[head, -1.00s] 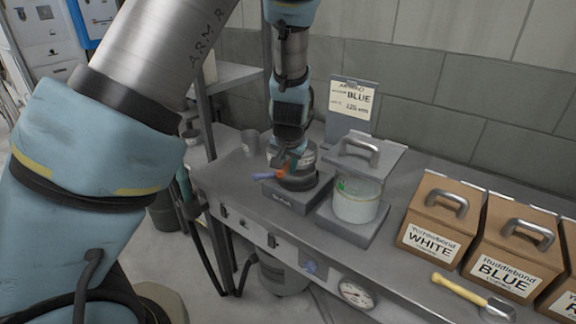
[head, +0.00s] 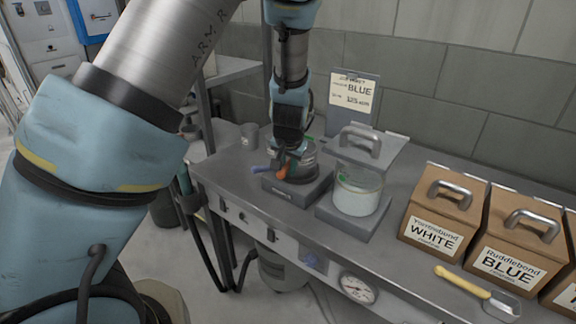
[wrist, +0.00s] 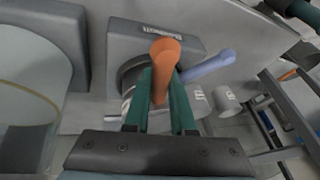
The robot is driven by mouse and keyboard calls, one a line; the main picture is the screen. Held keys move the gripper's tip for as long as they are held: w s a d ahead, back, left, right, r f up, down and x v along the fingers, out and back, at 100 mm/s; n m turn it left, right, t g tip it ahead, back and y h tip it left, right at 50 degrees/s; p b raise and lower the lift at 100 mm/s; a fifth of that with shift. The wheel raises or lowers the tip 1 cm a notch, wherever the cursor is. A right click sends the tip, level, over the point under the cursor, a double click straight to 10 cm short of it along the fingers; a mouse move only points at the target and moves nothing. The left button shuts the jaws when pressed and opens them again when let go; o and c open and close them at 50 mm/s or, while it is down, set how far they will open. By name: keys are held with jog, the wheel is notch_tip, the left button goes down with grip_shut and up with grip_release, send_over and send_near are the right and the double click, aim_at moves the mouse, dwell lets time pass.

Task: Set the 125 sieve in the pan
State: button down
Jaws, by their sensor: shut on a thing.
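My gripper (wrist: 160,88) has its green fingers shut on an orange handle (wrist: 165,52). I take this to be the 125 sieve's handle, but I can read no size on it. In the head view the orange handle (head: 283,171) shows at the front of a round dark-and-grey stack (head: 306,168), low over a grey block base (head: 296,191). My gripper partly hides the stack, so I cannot tell pan from sieve or whether the held sieve is seated. A blue-violet handle (head: 258,169) sticks out left, and also shows in the wrist view (wrist: 210,66).
Right of the base, a clear jar of white material (head: 357,194) stands on a grey block. Behind is a card stand reading BLUE and 125 (head: 353,97). Labelled boxes (head: 435,222) and a yellow-handled scoop (head: 462,281) lie further right. A grey cup (head: 250,135) stands behind left.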

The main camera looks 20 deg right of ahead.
jog(key=c, duration=0.7)
grip_release()
jog(key=shift+f, duration=0.15)
jog(key=v, duration=1)
jog(key=shift+s+a+r+b, duration=0.1)
jog(key=shift+s+r+b, duration=0.05)
jog(key=shift+r+b, duration=0.25)
jog(key=s+a+n+g, duration=0.1)
jog(key=a+n, duration=0.2)
jog(key=a, duration=0.8)
jog(key=s+a+n+g+y, duration=0.1)
jog(key=a+n, duration=0.1)
jog(key=a, duration=0.9)
jog(key=s+a+n+g, duration=0.1)
jog(key=s+a+n, duration=0.1)
jog(key=a, duration=0.8)
jog(key=shift+a+n+y, duration=0.3)
jog(key=shift+a+n, duration=0.1)
jog(key=shift+n, duration=0.4)
